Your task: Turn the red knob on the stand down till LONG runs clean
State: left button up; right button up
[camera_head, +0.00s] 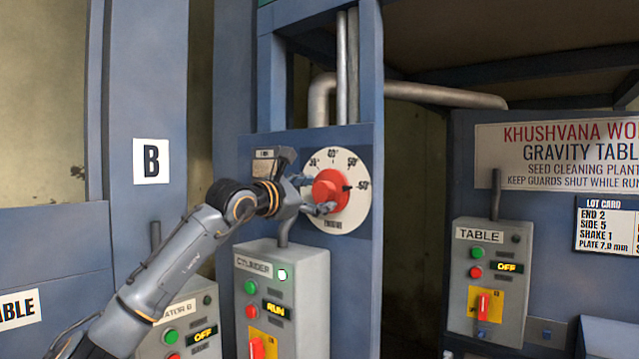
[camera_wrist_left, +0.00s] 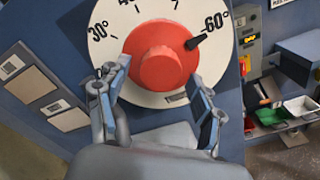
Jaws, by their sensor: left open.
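The red knob (camera_head: 328,188) sits on a round cream dial (camera_head: 358,208) on the blue stand (camera_head: 363,140). The dial has degree marks; in the left wrist view the red knob (camera_wrist_left: 160,66) has a black pointer (camera_wrist_left: 195,42) close to the 60° mark. My left gripper (camera_head: 316,194) is at the dial, open, with one finger on each side of the knob. In the left wrist view its fingers (camera_wrist_left: 160,95) are spread around the lower part of the knob; I cannot tell whether they touch it. My right gripper is not in view. LONG is not readable in either view.
Below the dial, the CYLINDER box (camera_head: 300,320) shows RUN with a lit green lamp. Another control box (camera_head: 185,325) at lower left and the TABLE box (camera_head: 490,260) at right both show OFF. Small coloured trays (camera_wrist_left: 300,106) show at right in the wrist view.

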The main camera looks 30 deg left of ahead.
pick_arm(q)
jog(key=shift+w, duration=0.75)
jog(key=c, duration=1.2)
jog(key=shift+o, duration=0.2)
